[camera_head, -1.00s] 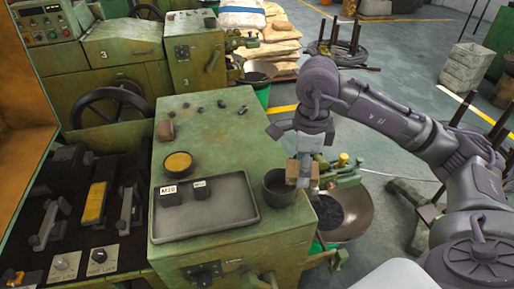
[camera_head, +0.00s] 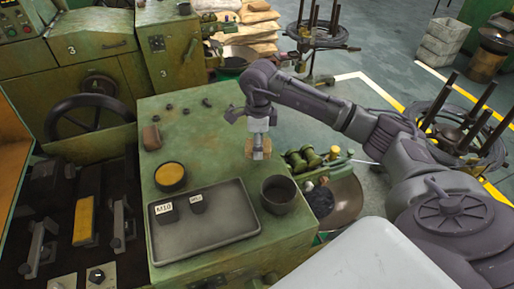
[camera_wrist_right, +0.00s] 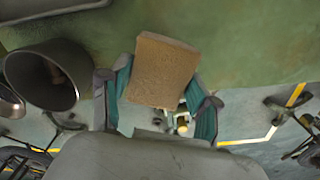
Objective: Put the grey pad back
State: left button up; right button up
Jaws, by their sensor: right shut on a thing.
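My right gripper (camera_head: 258,150) is shut on a tan, block-like pad (camera_head: 258,143), beyond the dark pot at the right edge of the green cabinet top (camera_head: 215,125). In the right wrist view the tan pad (camera_wrist_right: 162,70) sits between the two teal-lined fingers, its far end over the green surface. The pad looks tan, not grey. My left gripper is not in view.
The dark pot (camera_head: 280,207) stands near the right edge, beside a grey tray (camera_head: 225,228) holding two labelled black blocks (camera_head: 166,212). A bowl with yellow contents (camera_head: 170,175) is behind the tray. Small dark pieces lie at the back; the middle top is clear.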

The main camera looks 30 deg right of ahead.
aim_at(257, 161)
jog(key=shift+w+f+p, duration=0.3)
jog(key=shift+f, duration=0.2)
notch_tip(257, 161, down, 2)
jog(key=shift+s+f+p, duration=0.1)
jog(key=shift+f+p, duration=0.05)
jog(key=shift+p, duration=0.5)
jog(key=shift+f, duration=0.65)
jog(key=o, duration=1.1)
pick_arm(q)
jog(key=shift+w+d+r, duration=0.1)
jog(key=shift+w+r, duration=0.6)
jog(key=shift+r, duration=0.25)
